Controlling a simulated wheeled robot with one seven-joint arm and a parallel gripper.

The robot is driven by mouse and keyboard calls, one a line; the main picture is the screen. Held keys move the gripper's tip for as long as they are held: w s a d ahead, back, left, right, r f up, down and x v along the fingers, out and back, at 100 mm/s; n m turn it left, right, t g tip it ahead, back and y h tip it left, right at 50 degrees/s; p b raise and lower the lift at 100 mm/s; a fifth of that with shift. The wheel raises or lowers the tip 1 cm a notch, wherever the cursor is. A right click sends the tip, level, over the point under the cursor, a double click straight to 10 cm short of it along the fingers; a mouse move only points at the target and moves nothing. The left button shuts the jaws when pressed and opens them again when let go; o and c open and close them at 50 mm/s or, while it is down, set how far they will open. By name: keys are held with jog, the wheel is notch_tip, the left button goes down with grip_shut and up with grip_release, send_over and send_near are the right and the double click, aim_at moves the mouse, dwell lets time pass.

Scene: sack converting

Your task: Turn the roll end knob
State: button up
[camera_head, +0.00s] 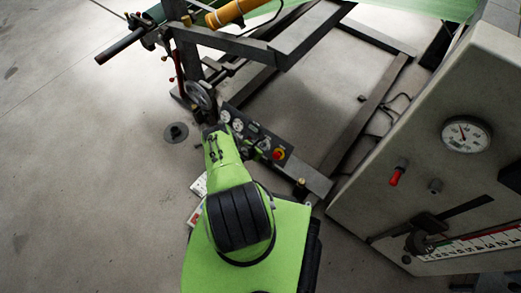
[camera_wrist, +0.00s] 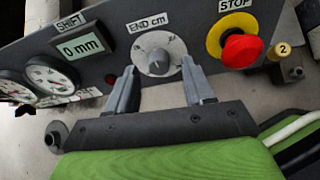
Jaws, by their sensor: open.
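The roll end knob (camera_wrist: 157,58) is a round grey dial with a pointer, under the label "END cm" on the dark control panel (camera_wrist: 100,25). In the wrist view my gripper (camera_wrist: 158,70) is open, with one finger to the lower left of the dial and the other to its right. The dial shows in the gap between the fingertips, and nothing is held. I cannot tell whether either finger touches it. In the head view the control panel (camera_head: 238,113) lies just beyond my green arm; the dial is too small there to make out.
A red stop button (camera_wrist: 241,50) on a yellow ring sits right of the dial, with a brass knob (camera_wrist: 280,52) beyond it. A "SHIFT" display (camera_wrist: 82,46) reading 0 mm and round gauges (camera_wrist: 50,78) are left.

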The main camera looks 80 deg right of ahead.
jog(key=shift+x, duration=0.75)
jog(key=shift+r, duration=0.1)
jog(key=shift+c, duration=0.4)
grip_shut()
jog(key=m, duration=0.3)
jog(key=shift+s+a+m+t, duration=0.1)
jog(key=shift+m+t, duration=0.2)
jog(key=shift+m+h, duration=0.4)
jog(key=shift+o, duration=0.4)
grip_release()
